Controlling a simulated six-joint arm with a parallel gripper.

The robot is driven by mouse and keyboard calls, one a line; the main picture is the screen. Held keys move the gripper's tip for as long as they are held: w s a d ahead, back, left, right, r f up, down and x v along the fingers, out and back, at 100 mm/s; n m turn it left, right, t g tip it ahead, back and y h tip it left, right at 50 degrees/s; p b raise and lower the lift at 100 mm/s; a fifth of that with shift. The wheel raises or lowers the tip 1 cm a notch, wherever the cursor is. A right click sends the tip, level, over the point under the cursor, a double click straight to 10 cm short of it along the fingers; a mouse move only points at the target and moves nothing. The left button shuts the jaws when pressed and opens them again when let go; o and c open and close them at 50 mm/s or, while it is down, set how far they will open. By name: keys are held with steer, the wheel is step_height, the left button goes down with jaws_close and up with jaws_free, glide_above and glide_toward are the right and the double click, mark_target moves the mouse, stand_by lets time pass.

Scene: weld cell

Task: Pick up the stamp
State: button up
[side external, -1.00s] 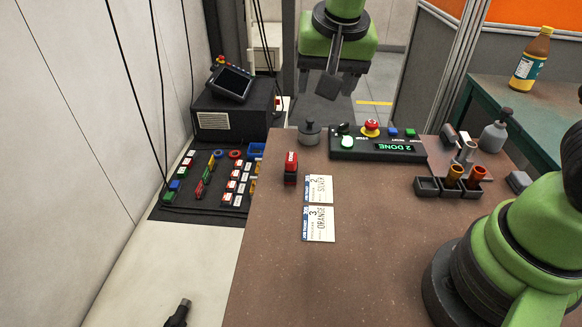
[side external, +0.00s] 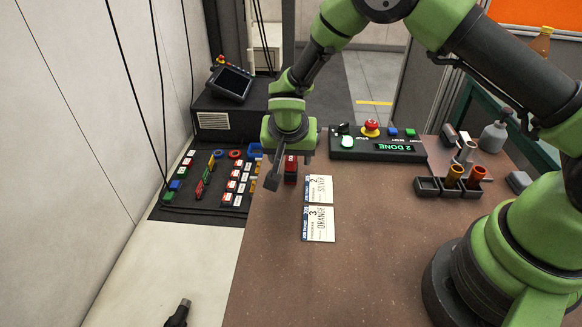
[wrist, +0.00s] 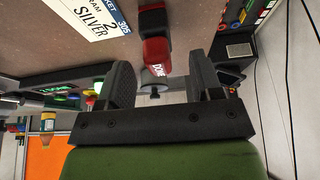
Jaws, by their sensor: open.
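The stamp (side external: 291,174) is a small red block marked DONE, standing on the brown table near its left edge. My gripper (side external: 289,172) is low over it in the side view, with one finger on the near left side and part of the stamp hidden. In the wrist view the stamp (wrist: 156,50) shows its red part and a black end, just ahead of and roughly between the two fingers of my gripper (wrist: 162,75). The fingers are apart, with visible gaps beside the stamp; contact cannot be told.
Two job cards, SILVER (side external: 319,189) and ORANGE (side external: 319,224), lie right of the stamp. A control box (side external: 376,145) with buttons and a 2 DONE display stands behind. Cups (side external: 453,181) stand at right. A rack of coloured blocks (side external: 210,180) is at left. The front table is clear.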

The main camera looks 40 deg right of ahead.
mark_target(291, 161)
steer(key=x, duration=0.3)
steer(key=shift+d+f, duration=0.1)
steer(key=shift+f, duration=0.05)
steer(key=shift+c, duration=0.2)
steer(key=c, duration=1)
step_height(291, 161, up, 10)
steer(key=shift+r, duration=0.1)
